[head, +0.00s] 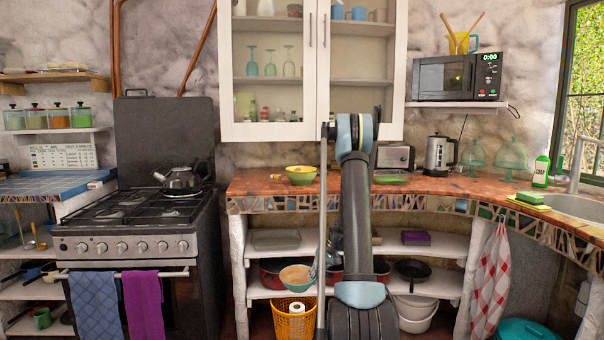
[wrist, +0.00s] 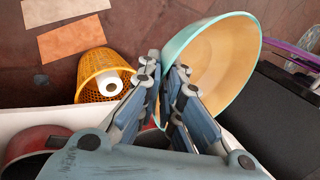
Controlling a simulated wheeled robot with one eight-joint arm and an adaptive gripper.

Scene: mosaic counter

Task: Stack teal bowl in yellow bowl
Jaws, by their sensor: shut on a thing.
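The teal bowl (head: 295,276) has a teal rim and a tan inside. It hangs in front of the lower shelf in the head view, well below the counter top. In the wrist view my gripper (wrist: 166,72) is shut on the wall of the teal bowl (wrist: 222,62), which tilts to the right of the fingers. In the head view my gripper is mostly hidden behind my arm. The yellow bowl (head: 301,176) stands upright on the counter, left of my arm, above and apart from the teal bowl.
An orange basket (head: 291,323) with a white roll stands below the teal bowl. The counter edge (head: 270,205) lies between the two bowls' heights. A green plate (head: 391,180) and toaster (head: 395,157) stand right of the yellow bowl. The stove (head: 130,235) is left.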

